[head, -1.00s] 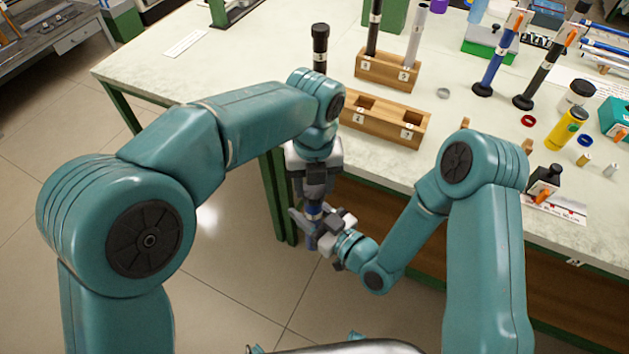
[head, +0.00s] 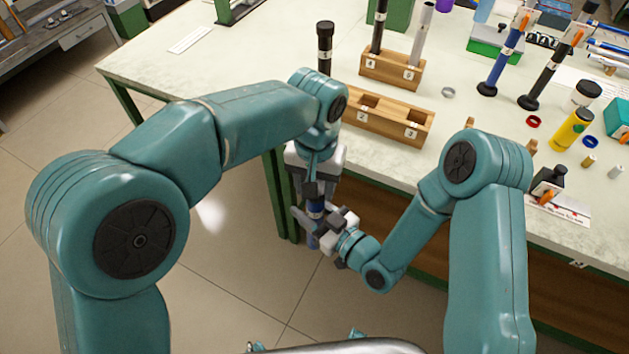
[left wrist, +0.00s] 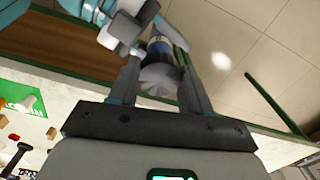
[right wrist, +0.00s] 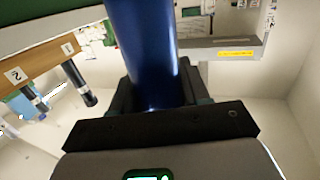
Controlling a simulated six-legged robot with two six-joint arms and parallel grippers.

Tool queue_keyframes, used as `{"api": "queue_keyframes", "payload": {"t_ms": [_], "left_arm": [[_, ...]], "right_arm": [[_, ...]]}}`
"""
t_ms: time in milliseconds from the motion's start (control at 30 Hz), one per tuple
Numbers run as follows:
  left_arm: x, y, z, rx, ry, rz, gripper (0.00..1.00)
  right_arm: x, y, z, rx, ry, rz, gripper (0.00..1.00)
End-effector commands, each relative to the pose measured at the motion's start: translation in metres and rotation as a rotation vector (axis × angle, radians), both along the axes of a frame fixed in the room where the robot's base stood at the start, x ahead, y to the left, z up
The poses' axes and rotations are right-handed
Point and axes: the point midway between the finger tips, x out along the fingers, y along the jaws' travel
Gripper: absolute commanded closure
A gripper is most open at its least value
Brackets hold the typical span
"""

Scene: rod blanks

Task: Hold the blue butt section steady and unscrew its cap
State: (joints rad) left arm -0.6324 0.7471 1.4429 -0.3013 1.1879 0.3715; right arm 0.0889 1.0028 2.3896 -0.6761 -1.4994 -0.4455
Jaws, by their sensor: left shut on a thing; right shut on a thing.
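The blue butt section (head: 315,211) is held upright in front of the bench, mostly hidden by my grippers. Its blue tube (right wrist: 145,50) fills the middle of the right wrist view. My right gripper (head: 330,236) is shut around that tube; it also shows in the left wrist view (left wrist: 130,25). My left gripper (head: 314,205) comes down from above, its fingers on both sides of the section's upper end. In the left wrist view the grey cap (left wrist: 160,78) sits between those fingers, with the blue body (left wrist: 160,46) beyond. Any gap between cap and section cannot be made out.
On the bench (head: 230,70), a wooden block (head: 375,128) with open holes stands near the edge. Another block (head: 390,75) behind holds upright rods. A black rod (head: 325,60) stands to the left. A yellow bottle (head: 572,130) and small parts lie right. Open floor is left.

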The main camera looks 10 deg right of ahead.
Motion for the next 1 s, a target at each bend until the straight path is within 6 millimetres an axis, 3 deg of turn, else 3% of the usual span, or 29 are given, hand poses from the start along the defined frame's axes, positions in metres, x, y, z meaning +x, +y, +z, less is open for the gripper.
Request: {"api": "queue_keyframes", "payload": {"t_ms": [300,500,567,1000], "left_arm": [[0.0002,-0.0024,0.0014,0.002,-0.006,0.867,0.88],[-0.0002,-0.0045,0.0014,0.006,-0.005,1.279,0.88],[-0.0004,-0.0049,0.0014,0.007,-0.004,1.348,0.88],[-0.0002,-0.0047,0.0015,0.007,-0.004,1.347,0.88]], "right_arm": [[-0.0005,-0.0006,0.0002,0.004,0.000,-0.001,1.00],[0.0003,-0.0015,0.0001,0.004,0.001,-0.005,1.00],[0.0004,-0.0017,0.0001,0.004,0.002,-0.006,1.00],[0.0010,-0.0020,-0.0001,0.003,0.002,-0.007,1.00]]}}
